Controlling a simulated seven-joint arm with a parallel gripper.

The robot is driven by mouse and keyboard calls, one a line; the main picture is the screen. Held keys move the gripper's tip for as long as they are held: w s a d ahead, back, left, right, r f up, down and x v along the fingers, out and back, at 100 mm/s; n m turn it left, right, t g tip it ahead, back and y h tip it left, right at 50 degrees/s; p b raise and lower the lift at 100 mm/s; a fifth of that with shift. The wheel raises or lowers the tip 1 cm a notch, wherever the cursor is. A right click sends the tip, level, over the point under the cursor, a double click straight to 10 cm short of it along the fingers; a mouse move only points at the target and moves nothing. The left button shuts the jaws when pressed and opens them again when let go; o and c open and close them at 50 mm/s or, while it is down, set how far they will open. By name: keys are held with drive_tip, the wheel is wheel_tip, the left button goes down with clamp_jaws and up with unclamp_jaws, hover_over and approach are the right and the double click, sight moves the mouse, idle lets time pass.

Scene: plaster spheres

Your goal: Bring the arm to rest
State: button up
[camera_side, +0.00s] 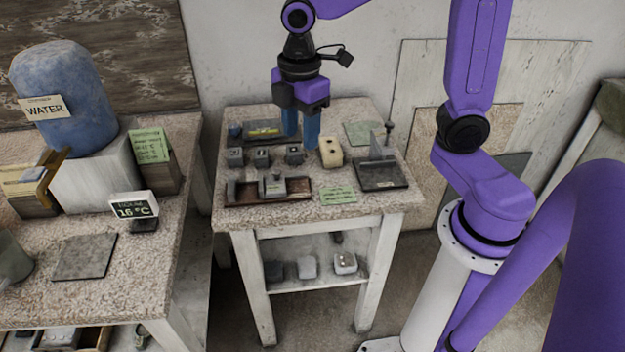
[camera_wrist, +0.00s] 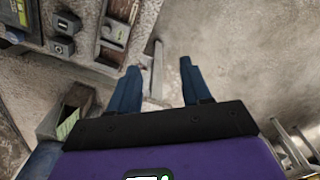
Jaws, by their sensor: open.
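My gripper (camera_side: 301,135) hangs fingers down over the back middle of the small speckled table (camera_side: 235,222). Its two blue fingers stand apart with nothing seen between them. In the wrist view my gripper (camera_wrist: 160,75) is also open, with the floor and a thin upright post or edge beyond the fingertips. In the side view the fingertips appear just left of a cream block with dark holes (camera_side: 331,153). Whether they touch anything on the table cannot be told.
Several small grey blocks stand in a row, one here (camera_side: 262,158). A brown tray (camera_side: 240,193) holds grey pieces at the front. A dark stand with an upright plate (camera_side: 381,175) is at right. A blue water jug (camera_side: 65,85) stands on the left table.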

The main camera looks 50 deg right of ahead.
drive_tip(key=s+d+f+m, duration=0.1)
drive_tip(key=s, duration=0.8)
drive_tip(key=s+d+f+m, duration=0.1)
drive_tip(key=s+d+m, duration=0.1)
drive_tip(key=s, duration=0.7)
drive_tip(key=shift+s+d+f, duration=0.15)
drive_tip(key=shift+s+f, duration=0.15)
drive_tip(key=shift+f, duration=0.1)
